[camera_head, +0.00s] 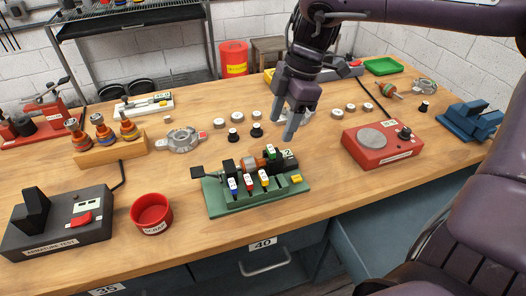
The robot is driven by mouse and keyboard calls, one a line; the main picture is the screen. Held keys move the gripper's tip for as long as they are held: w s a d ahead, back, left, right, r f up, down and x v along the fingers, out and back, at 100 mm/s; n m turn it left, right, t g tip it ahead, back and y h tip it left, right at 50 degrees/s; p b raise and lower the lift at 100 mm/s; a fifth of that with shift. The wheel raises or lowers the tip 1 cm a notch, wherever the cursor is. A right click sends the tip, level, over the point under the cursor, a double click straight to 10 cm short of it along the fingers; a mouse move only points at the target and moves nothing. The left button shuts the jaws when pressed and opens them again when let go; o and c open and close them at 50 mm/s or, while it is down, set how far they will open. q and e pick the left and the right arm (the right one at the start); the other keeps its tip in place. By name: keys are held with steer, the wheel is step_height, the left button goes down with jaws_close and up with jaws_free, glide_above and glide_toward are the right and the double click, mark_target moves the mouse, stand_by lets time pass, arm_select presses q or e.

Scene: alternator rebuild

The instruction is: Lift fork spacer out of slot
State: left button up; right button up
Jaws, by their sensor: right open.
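A green fixture (220,204) stands near the front middle of the table and holds a dark shaft with a copper-coloured part (249,164). Several small tagged pieces sit on it: a blue-tipped one (233,187), a red-tipped one (249,184), a yellow-tipped one (264,180) and a green one (271,152). I cannot tell which of them is the fork spacer. My right gripper (285,125) points down, open and empty, above and behind the fixture's right end, apart from it. My left gripper is out of view.
A red bowl (151,211) and a black armature tester (62,224) stand left of the fixture. A red device (381,150) stands to its right. Small round parts lie behind it, near a grey metal housing (181,139). Bare table lies in front.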

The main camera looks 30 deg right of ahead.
mark_target(272, 148)
steer(key=x, duration=0.3)
steer(key=shift+s+a+f+p, duration=0.2)
steer(key=shift+f+p, duration=0.1)
steer(key=shift+p, duration=0.1)
steer(key=shift+w+x, duration=0.1)
steer(key=shift+x, duration=0.7)
steer(key=shift+w+x, duration=0.15)
steer(key=shift+x, duration=0.6)
steer(key=c, duration=0.7)
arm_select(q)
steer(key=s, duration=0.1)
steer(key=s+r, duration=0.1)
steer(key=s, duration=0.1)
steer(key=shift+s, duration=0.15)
arm_select(e)
jaws_close()
